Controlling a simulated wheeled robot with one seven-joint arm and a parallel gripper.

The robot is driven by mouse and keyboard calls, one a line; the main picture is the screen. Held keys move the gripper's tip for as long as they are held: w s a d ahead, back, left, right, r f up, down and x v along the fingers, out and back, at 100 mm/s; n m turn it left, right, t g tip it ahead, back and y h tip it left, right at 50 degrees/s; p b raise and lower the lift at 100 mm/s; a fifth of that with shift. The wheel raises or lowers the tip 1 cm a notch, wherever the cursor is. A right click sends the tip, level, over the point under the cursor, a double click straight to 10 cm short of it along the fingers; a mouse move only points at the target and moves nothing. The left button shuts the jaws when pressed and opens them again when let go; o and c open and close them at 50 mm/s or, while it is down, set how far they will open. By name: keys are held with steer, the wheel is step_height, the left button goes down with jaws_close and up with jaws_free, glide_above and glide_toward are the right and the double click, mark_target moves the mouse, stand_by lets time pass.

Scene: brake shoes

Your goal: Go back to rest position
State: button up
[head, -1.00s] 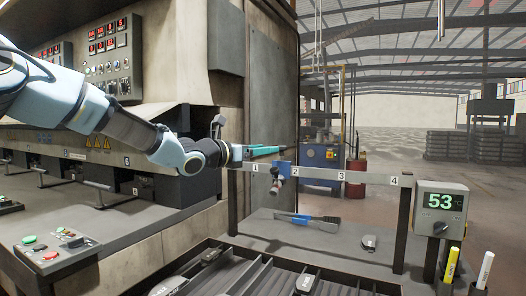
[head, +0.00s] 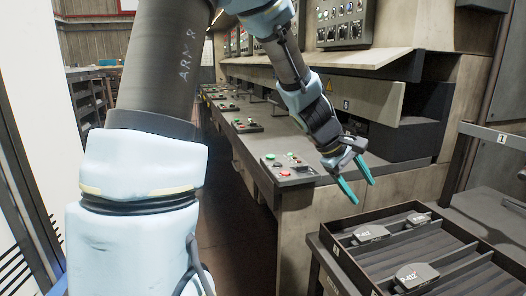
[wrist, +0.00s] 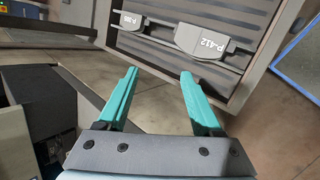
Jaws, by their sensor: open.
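My gripper (head: 358,183) has two teal fingers. It is open and empty, pointing down in the air in front of the press line, left of the tray. The wrist view shows the open fingers (wrist: 158,92) with nothing between them and the tray beyond. My arm crosses the head view from the upper left, bent down toward the gripper.
A dark slotted tray (head: 342,270) holds brake shoes; one (head: 415,275) lies near its front, and a shoe marked P-412 (wrist: 204,40) shows in the wrist view. A button panel (head: 290,165) sits left of the gripper. Floor left of the presses is clear.

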steer(key=s+a+f+m+y+p, duration=0.1)
steer(key=s+a+m+y, duration=0.1)
steer(key=a, duration=1.4)
steer(key=s+a+m+t+y+p, duration=0.1)
steer(key=a+y, duration=0.4)
steer(key=a, duration=1.2)
steer(key=s+m, duration=0.1)
steer(key=m, duration=0.1)
steer(key=shift+s+f+m, duration=0.35)
steer(key=shift+f+m, duration=0.05)
